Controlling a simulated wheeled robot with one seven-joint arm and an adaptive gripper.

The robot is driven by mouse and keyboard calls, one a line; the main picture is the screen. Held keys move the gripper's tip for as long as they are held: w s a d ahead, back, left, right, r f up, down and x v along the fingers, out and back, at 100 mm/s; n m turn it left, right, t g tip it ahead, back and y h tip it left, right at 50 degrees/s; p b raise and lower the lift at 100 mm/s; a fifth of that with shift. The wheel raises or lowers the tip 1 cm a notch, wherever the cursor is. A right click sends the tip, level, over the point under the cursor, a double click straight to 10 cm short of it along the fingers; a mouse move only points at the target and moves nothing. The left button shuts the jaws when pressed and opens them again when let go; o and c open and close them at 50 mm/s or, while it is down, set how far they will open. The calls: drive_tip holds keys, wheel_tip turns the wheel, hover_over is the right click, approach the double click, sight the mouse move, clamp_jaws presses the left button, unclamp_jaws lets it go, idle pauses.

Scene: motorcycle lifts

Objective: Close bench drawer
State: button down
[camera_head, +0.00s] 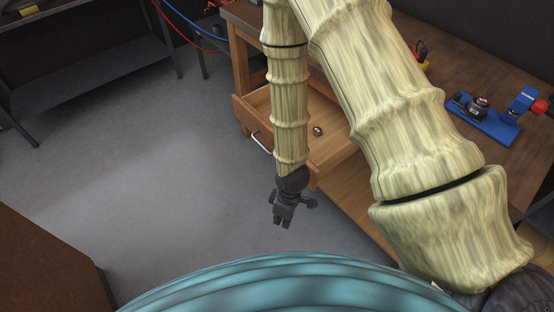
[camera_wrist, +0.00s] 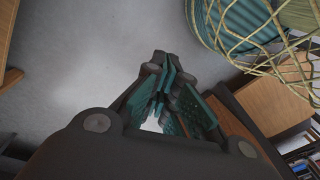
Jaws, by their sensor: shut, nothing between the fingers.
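The bench drawer (camera_head: 256,104) is pulled out from the wooden bench (camera_head: 464,62). It is a light wooden tray with a metal handle (camera_head: 262,143) on its front, and a small round object (camera_head: 317,131) lies inside. My arm hides part of the drawer and its front. My gripper (camera_head: 283,222) hangs pointing down, in front of the drawer's near end and apart from the handle. In the wrist view my gripper's fingers (camera_wrist: 160,112) are together with nothing between them, above grey floor. A wooden surface at the right of the wrist view cannot be identified for sure.
A blue vise-like tool (camera_head: 490,118) stands on the bench top. A dark metal shelf table (camera_head: 95,75) is at the upper left, and a brown wooden piece (camera_head: 45,265) at the lower left. Grey floor (camera_head: 150,170) between them is clear.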

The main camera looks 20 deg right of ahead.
drive_tip(key=w+r+n+t+h+b, duration=0.1)
drive_tip(key=w+r+n+h+b, duration=0.25)
drive_tip(key=w+r+n, duration=1.25)
drive_tip(key=w+d+f+m+p, duration=0.2)
drive_tip(key=w+d+f+m, duration=0.1)
drive_tip(key=f, duration=0.8)
drive_tip(key=shift+w+d+f+p, duration=0.3)
drive_tip(key=shift+w+d, duration=0.35)
drive_tip(key=shift+d, duration=0.6)
drive_tip(key=shift+h, duration=0.25)
drive_tip(key=shift+d+r, duration=0.1)
drive_tip(key=shift+d, duration=0.05)
